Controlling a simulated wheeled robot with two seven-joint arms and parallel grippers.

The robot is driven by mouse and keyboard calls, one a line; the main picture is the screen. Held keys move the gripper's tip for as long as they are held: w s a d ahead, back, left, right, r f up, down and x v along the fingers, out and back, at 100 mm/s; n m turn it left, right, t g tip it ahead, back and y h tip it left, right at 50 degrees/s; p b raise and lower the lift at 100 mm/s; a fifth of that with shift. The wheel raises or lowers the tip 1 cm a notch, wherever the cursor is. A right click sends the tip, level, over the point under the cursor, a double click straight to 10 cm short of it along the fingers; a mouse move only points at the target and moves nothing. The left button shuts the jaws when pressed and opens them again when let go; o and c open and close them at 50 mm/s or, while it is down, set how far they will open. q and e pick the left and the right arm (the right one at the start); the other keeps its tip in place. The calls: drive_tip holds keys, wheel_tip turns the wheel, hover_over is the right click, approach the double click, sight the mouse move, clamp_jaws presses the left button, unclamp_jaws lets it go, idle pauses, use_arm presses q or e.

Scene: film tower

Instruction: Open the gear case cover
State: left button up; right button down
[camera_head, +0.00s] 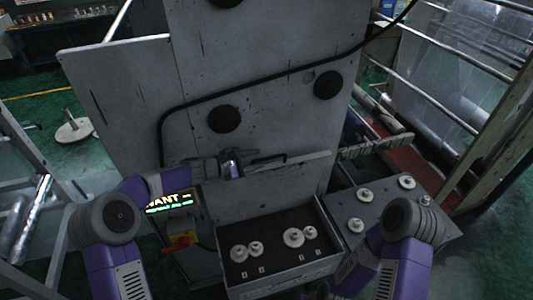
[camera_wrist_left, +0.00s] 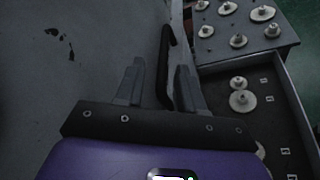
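The gear case (camera_head: 232,270) is an open dark box at the lower middle of the head view, with white gears (camera_head: 239,253) inside. Its grey cover (camera_head: 290,190) stands raised and upright behind the box, with a black handle (camera_head: 268,159) near its top edge. My left gripper (camera_head: 234,166) is at the left end of this handle. In the left wrist view the handle (camera_wrist_left: 166,60) runs between the two fingers of my left gripper (camera_wrist_left: 158,85), which are apart, with a gap visible beside the left finger. My right arm shows at lower right; its gripper is out of view.
A tray with several gears on pegs (camera_head: 383,205) is right of the case. A control box with a lit display (camera_head: 168,202) and a red-yellow switch (camera_head: 181,240) is left. The tall grey machine panel (camera_head: 260,60) rises behind, with a black cable (camera_head: 245,88).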

sight(266, 158)
use_arm(q)
drive_tip(key=x, duration=0.3)
drive_tip(key=shift+s+d+p, duration=0.15)
drive_tip(key=shift+d+p, duration=0.25)
drive_tip(key=shift+d, duration=0.1)
drive_tip(key=shift+w+d+f, duration=0.35)
drive_tip(key=shift+w+d, duration=0.1)
drive_tip(key=shift+w, duration=0.1)
drive_tip(key=shift+s, duration=0.1)
clamp_jaws()
